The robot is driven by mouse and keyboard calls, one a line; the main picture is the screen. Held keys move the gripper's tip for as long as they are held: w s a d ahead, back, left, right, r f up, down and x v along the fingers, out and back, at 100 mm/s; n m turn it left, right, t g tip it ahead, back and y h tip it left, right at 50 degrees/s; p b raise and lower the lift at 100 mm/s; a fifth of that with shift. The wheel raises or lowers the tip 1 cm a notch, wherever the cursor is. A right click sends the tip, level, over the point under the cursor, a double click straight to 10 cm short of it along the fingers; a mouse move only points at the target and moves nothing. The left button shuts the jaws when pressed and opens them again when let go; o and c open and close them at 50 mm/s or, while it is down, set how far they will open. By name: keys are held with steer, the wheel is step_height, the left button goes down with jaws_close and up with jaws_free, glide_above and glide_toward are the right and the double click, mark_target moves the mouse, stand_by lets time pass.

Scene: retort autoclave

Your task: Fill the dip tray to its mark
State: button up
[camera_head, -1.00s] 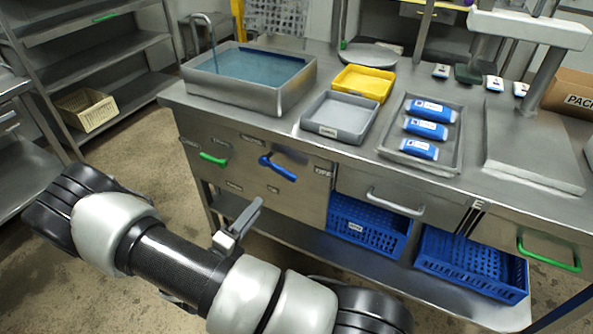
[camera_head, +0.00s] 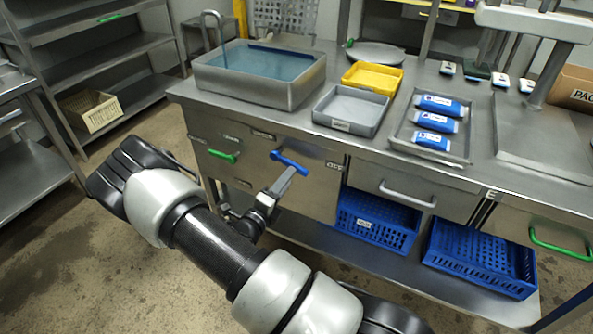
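The metal dip tray (camera_head: 272,91) stands at the back left of the bench with blue liquid (camera_head: 262,63) in it. A bent spout (camera_head: 211,19) rises at its far left corner; whether liquid runs from it is unclear. A dark line shows along the tray's far inner wall. A blue lever (camera_head: 289,161) slants down to the right on the front panel below, near a small label. My gripper (camera_head: 284,180) is just below the lever, overlapping its lower edge in the picture. Contact cannot be told. Only one finger shows clearly, so its opening is unclear.
A grey tray (camera_head: 350,110), a yellow tray (camera_head: 373,77) and a metal tray with blue packs (camera_head: 433,123) stand on the bench. Blue crates (camera_head: 376,222) sit on the shelf below. A green handle (camera_head: 223,156) is left of the lever. Open floor lies left.

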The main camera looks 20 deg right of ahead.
mark_target(297, 167)
steer(key=b+x, duration=0.1)
steer(key=x, duration=0.5)
steer(key=shift+w+d, duration=0.2)
steer(key=shift+d, duration=0.15)
jaws_close()
